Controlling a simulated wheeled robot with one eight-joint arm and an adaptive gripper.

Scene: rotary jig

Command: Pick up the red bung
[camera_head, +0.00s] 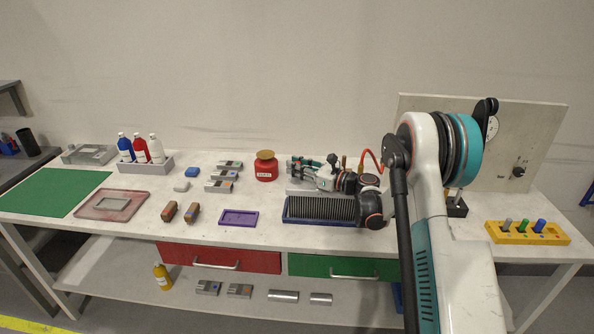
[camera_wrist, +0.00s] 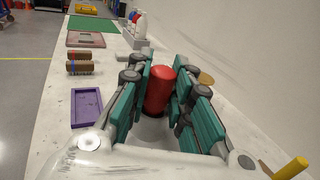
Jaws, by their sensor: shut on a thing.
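The red bung (camera_wrist: 158,92) is a rounded red cylinder between the green-padded fingers of my gripper (camera_wrist: 157,88) in the wrist view. The fingers are closed on it from both sides, and its lower end is partly hidden by my gripper. In the head view my gripper (camera_head: 303,167) reaches left, low over the back of the bench, just right of a red can. I cannot make out the bung in the head view. Whether it touches the bench is unclear.
The red can (camera_head: 265,172) with a brass lid stands close to my gripper. A blue-edged ribbed block (camera_head: 320,211) lies below my arm. A purple tray (camera_head: 238,217), brushes (camera_head: 192,213) and bottles (camera_head: 141,151) lie left. A yellow holder (camera_head: 527,238) with pegs stands right.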

